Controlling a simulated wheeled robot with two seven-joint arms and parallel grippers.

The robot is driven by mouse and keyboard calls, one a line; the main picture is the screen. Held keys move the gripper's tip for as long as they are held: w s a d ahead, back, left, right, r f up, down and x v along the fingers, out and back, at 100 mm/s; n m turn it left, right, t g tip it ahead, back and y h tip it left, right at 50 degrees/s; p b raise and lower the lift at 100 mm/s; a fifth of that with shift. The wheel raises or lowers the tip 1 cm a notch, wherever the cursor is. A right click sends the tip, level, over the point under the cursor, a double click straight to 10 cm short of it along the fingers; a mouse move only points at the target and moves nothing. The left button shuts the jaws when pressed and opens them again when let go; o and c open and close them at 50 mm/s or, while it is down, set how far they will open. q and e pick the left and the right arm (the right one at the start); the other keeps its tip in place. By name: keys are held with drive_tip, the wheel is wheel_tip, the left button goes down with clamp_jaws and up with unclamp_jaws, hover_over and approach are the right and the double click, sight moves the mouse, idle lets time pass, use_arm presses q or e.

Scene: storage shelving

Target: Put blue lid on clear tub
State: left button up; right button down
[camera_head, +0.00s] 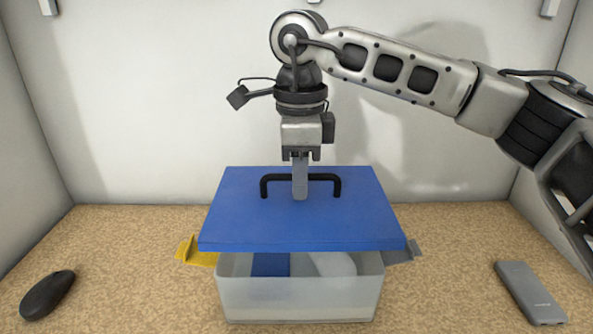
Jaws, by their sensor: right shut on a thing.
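A flat blue lid (300,225) with a black bar handle (326,180) is in the middle of the head view. My right gripper (300,190) points down and is shut on the handle. The clear tub (300,300) stands on the shelf below the lid, and its front wall shows. The lid covers most of the tub's opening from view, and I cannot tell whether the lid touches the rim. Something blue and something pale show inside the tub under the lid's front edge. My left gripper is not in view.
A yellow piece (198,254) sticks out left of the tub and a grey piece (405,250) sticks out right. A black mouse-shaped object (47,294) lies at front left. A grey slab (531,293) lies at front right. Pale walls close the back and sides.

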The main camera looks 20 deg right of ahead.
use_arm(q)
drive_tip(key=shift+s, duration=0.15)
use_arm(e)
drive_tip(key=shift+a, duration=0.1)
drive_tip(key=shift+f+b, duration=0.55)
drive_tip(key=shift+f, duration=0.25)
drive_tip(key=shift+f+b, duration=0.55)
drive_tip(key=shift+f, duration=0.2)
use_arm(q)
drive_tip(key=b, duration=0.1)
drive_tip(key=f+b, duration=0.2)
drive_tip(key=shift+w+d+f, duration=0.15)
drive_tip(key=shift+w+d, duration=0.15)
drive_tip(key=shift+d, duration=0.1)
use_arm(e)
wheel_tip(320, 180, down, 4)
drive_tip(key=shift+w, duration=0.1)
